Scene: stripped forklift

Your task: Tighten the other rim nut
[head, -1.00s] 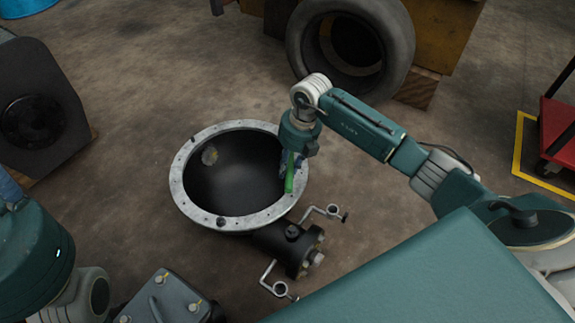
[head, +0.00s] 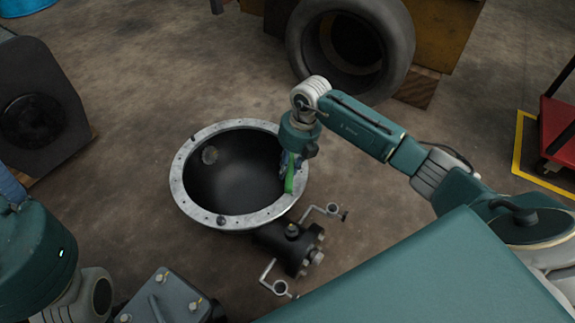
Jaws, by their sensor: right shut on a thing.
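A bowl-shaped dark housing with a pale flat metal rim (head: 180,190) sits on the floor in the middle of the head view. A small dark nut (head: 221,220) shows on the rim's near side. Another small dark spot, perhaps a nut or hole, shows at its upper left. My right gripper (head: 288,178) is at the rim's right side, pointing down, shut on a green tool (head: 290,181). The tool's lower end is at the rim. I cannot tell whether it sits on a nut, as the gripper hides part of that spot. My left gripper is out of view.
A dark pipe fitting with bolts and pale handles (head: 290,247) stands just below the rim. A grey bolted box (head: 165,302) is at the bottom left. Open floor lies left of the housing.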

